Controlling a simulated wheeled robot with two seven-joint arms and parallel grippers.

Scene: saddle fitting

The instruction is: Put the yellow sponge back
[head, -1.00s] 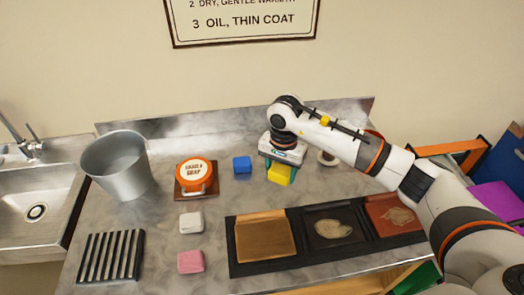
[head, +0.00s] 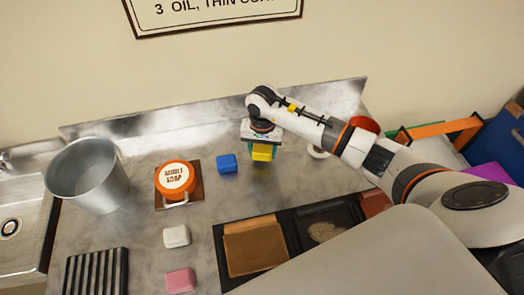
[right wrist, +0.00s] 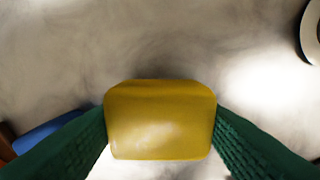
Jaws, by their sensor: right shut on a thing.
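The yellow sponge (head: 262,154) is between the green fingers of my right gripper (head: 264,149) in the head view, to the right of the blue sponge. In the right wrist view the yellow sponge (right wrist: 160,120) fills the space between both green fingers, which press on its sides. The grey counter shows beyond it; I cannot tell for sure how high the sponge is above it. The blue sponge (head: 227,163), white sponge (head: 177,236) and pink sponge (head: 180,280) lie on the counter. My left gripper is not in view.
A metal bucket (head: 90,178) and a black slatted rack (head: 97,272) are at left. A dark tray (head: 291,227) with leather-like panels is in front, partly hidden. A round pale-rimmed thing (head: 318,152) is right of the gripper.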

